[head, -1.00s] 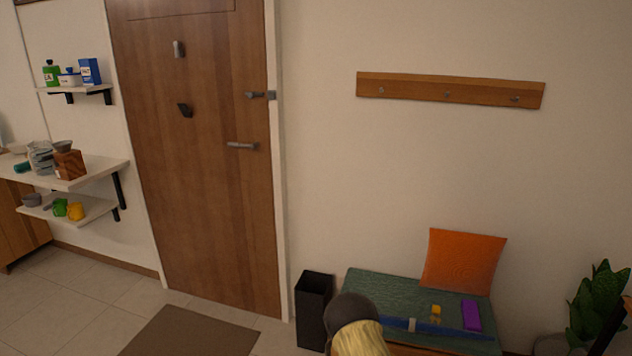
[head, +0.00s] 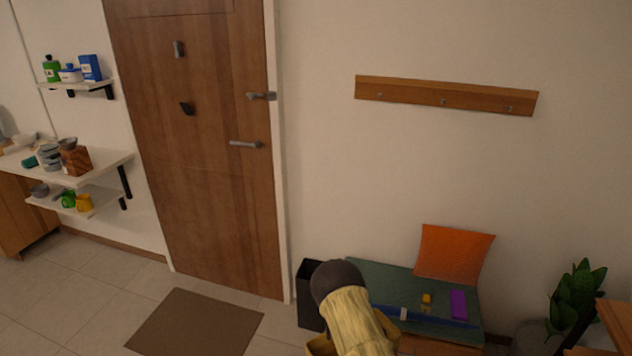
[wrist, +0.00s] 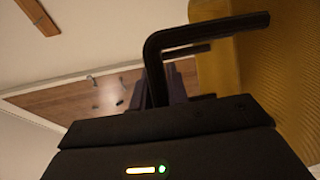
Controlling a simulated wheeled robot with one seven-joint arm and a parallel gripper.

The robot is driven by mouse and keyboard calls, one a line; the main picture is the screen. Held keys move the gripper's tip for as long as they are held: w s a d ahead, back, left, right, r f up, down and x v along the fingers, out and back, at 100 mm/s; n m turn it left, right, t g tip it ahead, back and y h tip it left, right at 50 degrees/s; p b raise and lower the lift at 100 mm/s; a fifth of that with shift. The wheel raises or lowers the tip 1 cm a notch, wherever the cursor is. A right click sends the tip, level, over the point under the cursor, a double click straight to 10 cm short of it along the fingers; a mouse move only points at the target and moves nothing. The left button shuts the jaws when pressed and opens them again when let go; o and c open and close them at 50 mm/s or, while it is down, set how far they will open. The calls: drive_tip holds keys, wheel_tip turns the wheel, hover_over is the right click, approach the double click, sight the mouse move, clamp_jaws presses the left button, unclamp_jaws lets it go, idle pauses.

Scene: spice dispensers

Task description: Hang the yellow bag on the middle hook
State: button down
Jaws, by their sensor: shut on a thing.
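The middle hook (head: 443,102) is on a wooden rack (head: 410,92) on the wall, between two other hooks. It looks bare. The yellow bag (wrist: 240,60) fills the upper right of the wrist view, close to my gripper (wrist: 178,82), which is shut on it. A dark bent bar crosses in front of the bag; I cannot tell whether it is its handle or a finger. In the head view, yellow edges (head: 320,344) show beside my arm at the bottom, well below the rack; my arm hides the gripper there.
A bench (head: 380,275) with an orange cushion (head: 453,254) and small items stands below the rack. A black bin (head: 309,312) is left of it and a plant (head: 576,292) right. The wall between rack and bench is clear.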

drive_tip(key=r+p, duration=0.1)
drive_tip(key=r, duration=0.1)
drive_tip(key=r+p, duration=0.2)
drive_tip(key=s+r+p, duration=0.1)
drive_tip(key=r, duration=0.2)
drive_tip(key=shift+d+p, duration=0.1)
drive_tip(key=shift+p, duration=0.25)
drive_tip(key=shift+s+r, duration=0.1)
drive_tip(key=shift+r, duration=0.05)
drive_tip(key=shift+a, duration=0.25)
drive_tip(key=shift+d, duration=0.65)
drive_tip(key=shift+a, duration=0.15)
drive_tip(key=shift+w+a, duration=0.1)
drive_tip(key=shift+w, duration=0.1)
